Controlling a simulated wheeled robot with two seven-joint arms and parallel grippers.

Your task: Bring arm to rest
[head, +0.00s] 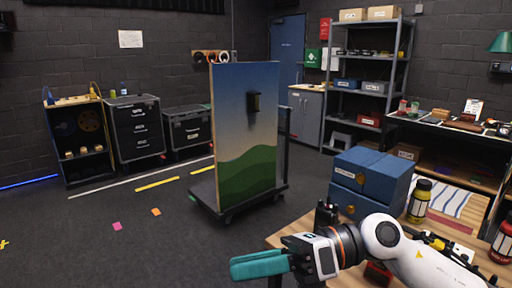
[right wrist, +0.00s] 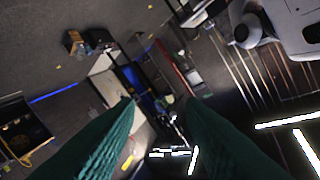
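My right arm (head: 415,260) comes in from the lower right of the head view, white with a dark wrist and an orange ring. It stretches left over the wooden table (head: 290,232). My right gripper (head: 258,265) has teal fingers and sticks out past the table's left edge, over the dark floor. In the right wrist view its two green fingers (right wrist: 160,125) stand apart with nothing between them. My left gripper is not in view.
On the table are blue drawer boxes (head: 372,178), a yellow-labelled bottle (head: 419,202), a black device (head: 326,214) and a red object (head: 378,273) partly behind my arm. A painted panel (head: 246,140) stands on a wheeled cart. Floor left of the table is mostly free.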

